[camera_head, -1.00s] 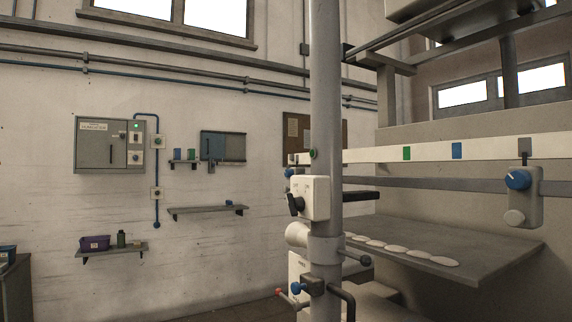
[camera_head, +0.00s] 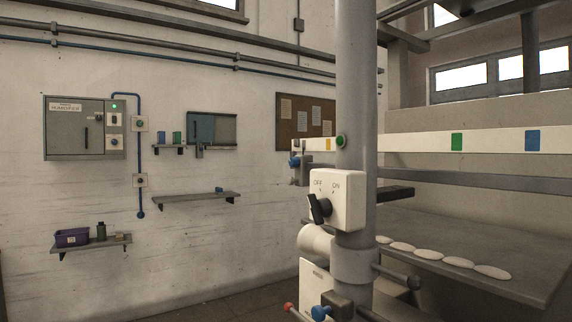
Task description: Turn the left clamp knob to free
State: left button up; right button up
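A grey clamp body (camera_head: 301,176) hangs at the left end of the white rail, left of the grey column. A small blue knob (camera_head: 294,162) sits on its left side, seen small and from the side, so its setting cannot be read. A second blue knob (camera_head: 320,312) is low on the column, at the bottom edge of the picture, on a dark block. I cannot tell for certain which one the task means. Neither of my grippers is in view.
The grey column (camera_head: 356,75) carries a white OFF/ON switch box (camera_head: 350,188) with a black knob. A grey table (camera_head: 475,235) with several white discs is at right. Wall shelves (camera_head: 196,197) stand at left.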

aim_at(295, 162)
jog(key=i+j+z, duration=0.15)
jog(key=i+j, duration=0.75)
jog(key=i, duration=0.25)
jog(key=i+j+z, duration=0.15)
jog(key=i+j, duration=0.9)
jog(key=i, duration=0.05)
